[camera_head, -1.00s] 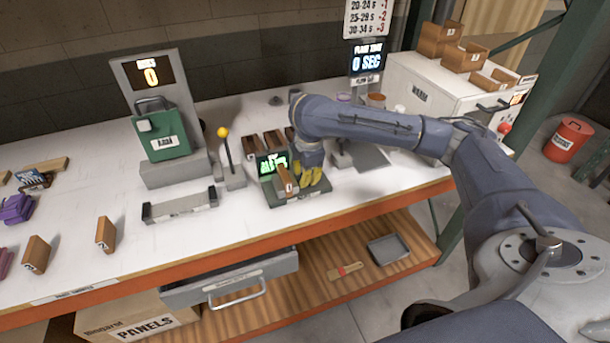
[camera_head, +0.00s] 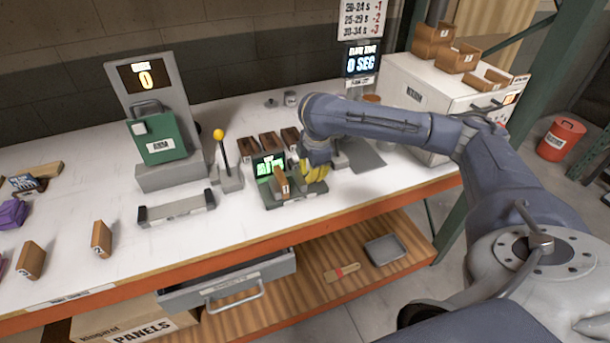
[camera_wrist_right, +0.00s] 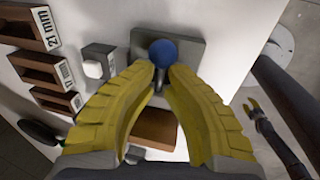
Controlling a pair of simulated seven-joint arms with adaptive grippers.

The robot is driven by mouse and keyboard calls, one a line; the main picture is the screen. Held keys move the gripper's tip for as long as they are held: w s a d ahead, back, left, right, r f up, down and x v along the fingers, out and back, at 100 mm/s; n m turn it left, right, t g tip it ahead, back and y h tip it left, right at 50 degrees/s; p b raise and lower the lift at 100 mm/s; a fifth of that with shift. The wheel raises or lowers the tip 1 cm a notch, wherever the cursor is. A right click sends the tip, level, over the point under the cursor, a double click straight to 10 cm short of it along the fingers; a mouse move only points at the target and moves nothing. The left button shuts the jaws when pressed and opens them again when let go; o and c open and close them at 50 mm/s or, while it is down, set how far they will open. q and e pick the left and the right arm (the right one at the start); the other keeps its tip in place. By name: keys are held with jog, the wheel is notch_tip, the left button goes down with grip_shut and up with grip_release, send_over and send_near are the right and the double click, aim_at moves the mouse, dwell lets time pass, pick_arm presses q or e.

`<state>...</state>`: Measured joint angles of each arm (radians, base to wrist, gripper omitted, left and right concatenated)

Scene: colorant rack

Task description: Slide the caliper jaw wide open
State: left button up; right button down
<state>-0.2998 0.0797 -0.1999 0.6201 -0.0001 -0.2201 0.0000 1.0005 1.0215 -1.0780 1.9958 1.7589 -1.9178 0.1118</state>
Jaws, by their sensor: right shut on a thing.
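The caliper (camera_head: 296,197) is a grey-green fixture with a lit green display (camera_head: 267,166) near the middle of the bench; its digits are too blurred to read surely. A brown wooden block (camera_head: 281,183) stands upright at it and also shows in the right wrist view (camera_wrist_right: 155,128). My right gripper (camera_head: 315,175) is at the caliper's right end. In the right wrist view its yellow fingers (camera_wrist_right: 163,72) are shut on a blue ball knob (camera_wrist_right: 163,52) on a short stem. The jaw itself is mostly hidden. Small yellow fingertips, seemingly my left gripper (camera_wrist_right: 252,104), show far off right.
Slotted brown holders (camera_head: 270,143) stand behind the caliper. A yellow-knobbed lever (camera_head: 225,165) and a grey bar fixture (camera_head: 177,208) are to its left. Loose brown blocks (camera_head: 102,239) stand farther left. A grey plate (camera_head: 367,157) lies to the right.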

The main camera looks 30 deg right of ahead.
jog(key=shift+s+d+f, duration=0.1)
jog(key=shift+d+f, duration=0.15)
jog(key=shift+d, duration=0.3)
jog(key=c, duration=1.5)
grip_release()
jog(key=shift+s+d, duration=0.1)
jog(key=shift+d, duration=0.2)
jog(key=shift+a+r, duration=0.1)
jog(key=shift+a, duration=0.15)
jog(key=shift+a+r, duration=0.1)
jog(key=shift+r, duration=0.45)
notch_tip(320, 180, up, 11)
jog(key=s, duration=0.2)
jog(key=shift+a+f, duration=0.15)
jog(key=shift+f, duration=0.05)
jog(key=shift+s, duration=0.1)
